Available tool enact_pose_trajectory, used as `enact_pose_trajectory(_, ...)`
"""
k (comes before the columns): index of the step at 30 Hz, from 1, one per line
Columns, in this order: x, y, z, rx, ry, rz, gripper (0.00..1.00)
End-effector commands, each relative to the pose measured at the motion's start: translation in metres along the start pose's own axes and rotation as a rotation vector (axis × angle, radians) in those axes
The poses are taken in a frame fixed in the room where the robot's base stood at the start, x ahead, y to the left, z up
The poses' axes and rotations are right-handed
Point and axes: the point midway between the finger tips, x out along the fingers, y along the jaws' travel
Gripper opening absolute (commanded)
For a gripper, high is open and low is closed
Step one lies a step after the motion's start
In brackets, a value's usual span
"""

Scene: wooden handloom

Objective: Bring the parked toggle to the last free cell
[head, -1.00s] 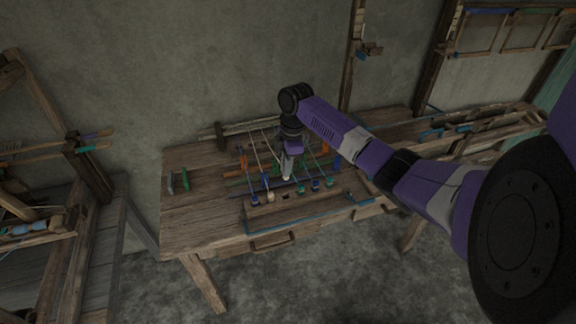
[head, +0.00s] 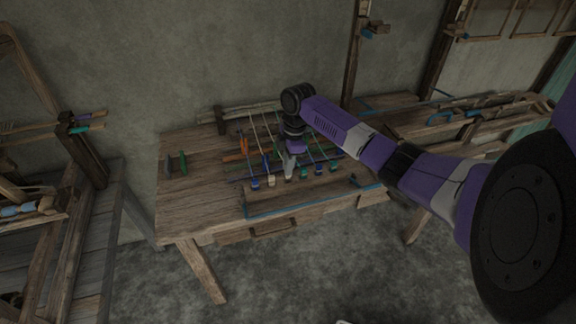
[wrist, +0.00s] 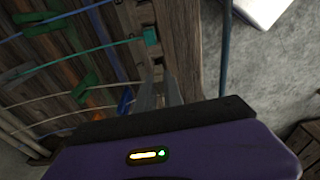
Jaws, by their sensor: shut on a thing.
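My gripper (head: 289,172) is over the front part of the loom on the bench, shut on a small pale toggle (head: 288,179) at its tips. The held toggle is mostly hidden in the wrist view, where the fingers (wrist: 160,94) point down at the loom's wooden front edge. The gripper is in the row of toggles, between a cream toggle (head: 271,180) on its left and a green toggle (head: 304,174) on its right. A blue toggle (head: 255,183) ends the row at left. I cannot see the cell under my gripper.
Further right in the row are a blue toggle (head: 318,169) and another green one (head: 334,167). Taut cords run back from the toggles. A blue rod (head: 290,208) lies along the bench front. The bench's left part (head: 195,210) is mostly clear.

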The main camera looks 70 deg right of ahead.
Motion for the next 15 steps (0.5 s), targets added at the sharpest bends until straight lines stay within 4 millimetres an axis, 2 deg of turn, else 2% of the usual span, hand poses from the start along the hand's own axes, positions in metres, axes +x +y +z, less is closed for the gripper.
enact_pose_trajectory(15,0.028,0.000,0.003,0.000,0.001,-0.002,0.00)
